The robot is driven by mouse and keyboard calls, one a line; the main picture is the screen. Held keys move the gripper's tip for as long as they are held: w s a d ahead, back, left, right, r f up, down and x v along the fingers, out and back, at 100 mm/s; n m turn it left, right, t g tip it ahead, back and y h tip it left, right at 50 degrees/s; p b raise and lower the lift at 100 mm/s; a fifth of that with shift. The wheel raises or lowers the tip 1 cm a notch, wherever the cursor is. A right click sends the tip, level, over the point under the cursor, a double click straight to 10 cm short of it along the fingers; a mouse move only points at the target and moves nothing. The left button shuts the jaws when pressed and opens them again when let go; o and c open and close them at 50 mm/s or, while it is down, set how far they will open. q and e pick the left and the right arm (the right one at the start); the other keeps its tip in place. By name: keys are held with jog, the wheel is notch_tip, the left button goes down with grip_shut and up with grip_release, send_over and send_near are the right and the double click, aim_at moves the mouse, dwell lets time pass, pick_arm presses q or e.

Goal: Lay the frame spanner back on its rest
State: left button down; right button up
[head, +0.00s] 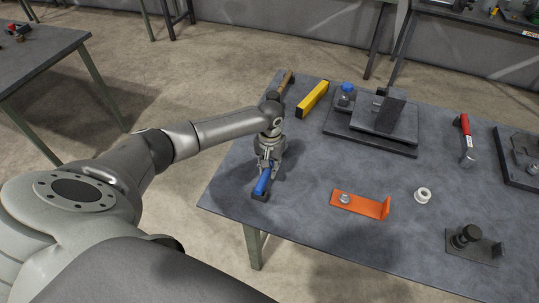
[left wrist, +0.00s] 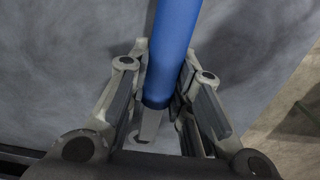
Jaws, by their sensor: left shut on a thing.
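A tool with a blue handle (head: 263,183), which I take to be the frame spanner, is at the near left part of the table. My left gripper (head: 267,170) is shut on it. In the left wrist view the blue handle (left wrist: 172,50) runs between the two fingers (left wrist: 165,95), and a short grey metal part shows beyond its dark collar. Most of the tool's metal end is hidden by the gripper. A dark end piece shows at the near end of the handle. I cannot tell whether the tool touches the table. I cannot make out its rest for certain. My right gripper is not in view.
The grey table (head: 300,240) holds an orange bracket (head: 365,205), a white ring (head: 423,195), a red-handled tool (head: 465,137), a yellow bar (head: 313,98), a dark fixture (head: 385,120) and a black stand (head: 475,243). The table's left edge is close to my gripper.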

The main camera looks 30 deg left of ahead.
pick_arm(q)
jog(key=shift+f, duration=0.5)
jog(key=c, duration=1.2)
grip_release()
notch_tip(320, 180, up, 8)
jog(key=p, duration=0.8)
jog(key=shift+r, duration=0.1)
